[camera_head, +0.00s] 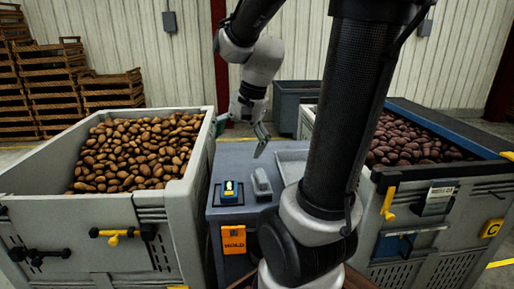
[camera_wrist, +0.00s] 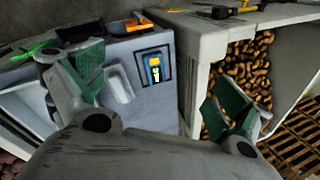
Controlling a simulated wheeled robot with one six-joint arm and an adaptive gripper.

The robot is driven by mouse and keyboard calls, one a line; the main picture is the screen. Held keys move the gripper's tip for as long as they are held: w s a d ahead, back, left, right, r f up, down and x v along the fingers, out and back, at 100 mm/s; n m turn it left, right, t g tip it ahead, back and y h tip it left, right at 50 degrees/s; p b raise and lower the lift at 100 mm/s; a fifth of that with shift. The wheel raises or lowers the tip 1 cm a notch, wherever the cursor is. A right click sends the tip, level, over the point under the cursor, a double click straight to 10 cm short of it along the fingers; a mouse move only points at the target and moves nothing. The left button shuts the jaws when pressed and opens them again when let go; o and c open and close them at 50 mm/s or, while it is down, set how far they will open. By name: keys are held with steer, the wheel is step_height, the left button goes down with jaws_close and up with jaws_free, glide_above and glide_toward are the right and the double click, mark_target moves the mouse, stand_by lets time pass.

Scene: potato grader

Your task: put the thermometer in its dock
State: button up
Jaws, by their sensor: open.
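A blue and yellow device with a lit display, apparently the thermometer (camera_head: 229,190), is on a dark-bordered square on the grey bench between two potato crates. It also shows in the wrist view (camera_wrist: 155,68), between my two fingers. A pale grey, rounded, trough-like piece (camera_head: 262,184) is beside it, also seen in the wrist view (camera_wrist: 118,83); I cannot tell for sure whether this is the dock. My gripper (camera_head: 243,138) is open and empty, above and behind the device, with green finger pads spread wide. It touches nothing on the bench.
A crate of brown potatoes (camera_head: 205,150) stands left and one of reddish potatoes (camera_head: 500,153) right, their rims close to the bench. An orange HOLD tag (camera_head: 233,239) hangs on the bench front. A shallow grey tray (camera_head: 292,157) is at the bench's right.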

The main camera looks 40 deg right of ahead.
steer(key=s+a+r+n+t+h, duration=0.1)
steer(key=s+r+n+h, duration=0.1)
steer(key=s+n, duration=0.9)
steer(key=shift+a+r+n, duration=0.3)
steer(key=shift+r+n, duration=0.1)
steer(key=shift+r, duration=0.4)
